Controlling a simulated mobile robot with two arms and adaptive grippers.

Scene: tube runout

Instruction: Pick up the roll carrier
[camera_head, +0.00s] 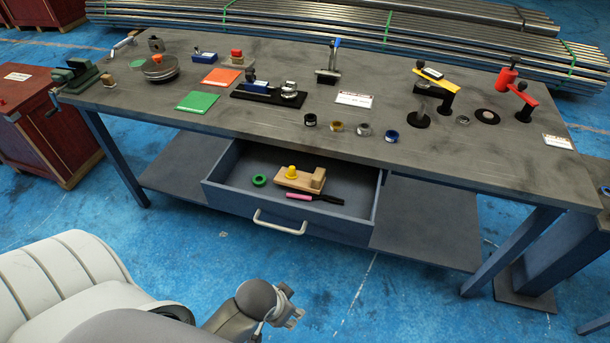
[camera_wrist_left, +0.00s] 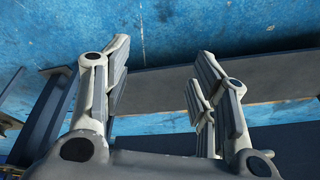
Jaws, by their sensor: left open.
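No part is labelled legibly as the roll carrier, so I cannot tell for certain which it is. A black base with bright metal rollers (camera_head: 270,92) lies on the workbench, left of centre. A wooden block with a yellow knob (camera_head: 299,179) lies in the open drawer. My left gripper (camera_head: 291,315) is low in front of the bench, over the blue floor, apart from both. In the left wrist view its fingers (camera_wrist_left: 163,58) stand apart with nothing between them. My right gripper is not in view.
The drawer (camera_head: 250,206) sticks out of the workbench (camera_head: 300,130) towards me, also holding a green ring (camera_head: 260,180) and a pink-and-black tool (camera_head: 314,198). Several small rings, levers and coloured plates stand on the benchtop. Floor in front is clear.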

